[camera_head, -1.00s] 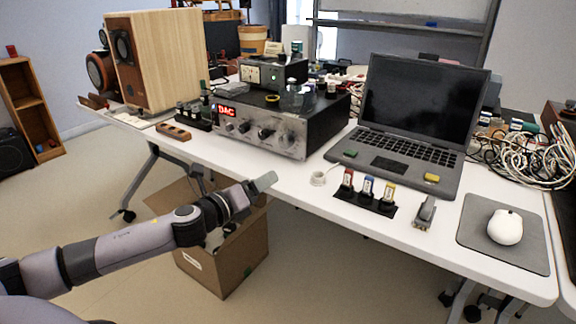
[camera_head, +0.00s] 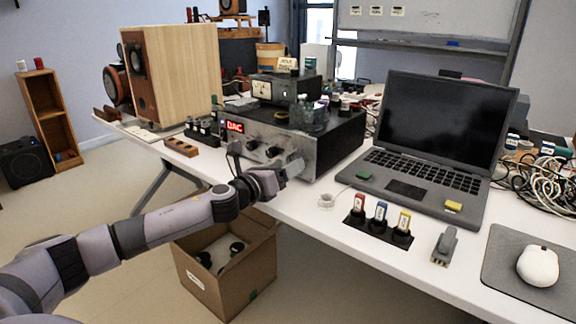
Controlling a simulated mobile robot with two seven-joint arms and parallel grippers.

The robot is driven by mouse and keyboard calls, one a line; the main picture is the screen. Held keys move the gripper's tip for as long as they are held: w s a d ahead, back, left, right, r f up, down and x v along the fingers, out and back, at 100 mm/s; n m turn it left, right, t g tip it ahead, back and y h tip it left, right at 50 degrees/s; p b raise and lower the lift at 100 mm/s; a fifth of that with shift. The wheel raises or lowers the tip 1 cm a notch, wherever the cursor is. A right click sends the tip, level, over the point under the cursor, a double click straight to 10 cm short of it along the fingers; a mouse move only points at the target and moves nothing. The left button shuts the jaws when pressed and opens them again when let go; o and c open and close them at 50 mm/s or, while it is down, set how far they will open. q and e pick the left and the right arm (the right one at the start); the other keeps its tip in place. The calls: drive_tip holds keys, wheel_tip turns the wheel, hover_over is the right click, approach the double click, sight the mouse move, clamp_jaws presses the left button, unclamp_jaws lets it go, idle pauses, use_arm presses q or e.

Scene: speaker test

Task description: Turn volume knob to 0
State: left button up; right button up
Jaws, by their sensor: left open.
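The amplifier (camera_head: 325,155) is a black box with a silver front panel and a lit red "DAC" display (camera_head: 235,127). Several knobs run along its panel, and a dark knob (camera_head: 272,151) shows in the middle. The larger silver knob at the panel's right end is mostly covered by my left gripper (camera_head: 292,170), so its pointer cannot be read. My left gripper is open, its fingers at the lower right of the panel, in front of that knob. I cannot tell whether they touch it. My right gripper is not in view.
The white table (camera_head: 310,205) carries a wooden speaker (camera_head: 185,75) at the left, a laptop (camera_head: 420,150), colored connectors (camera_head: 380,213) and a mouse (camera_head: 538,265). Smaller equipment (camera_head: 285,88) sits on the amplifier. An open cardboard box (camera_head: 225,290) stands on the floor below my left arm.

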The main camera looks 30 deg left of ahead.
use_arm(q)
drive_tip(key=shift+w+d, duration=0.1)
drive_tip(key=shift+w, duration=0.6)
drive_tip(key=c, duration=1)
drive_tip(key=shift+c, duration=0.2)
drive_tip(key=shift+n, duration=0.3)
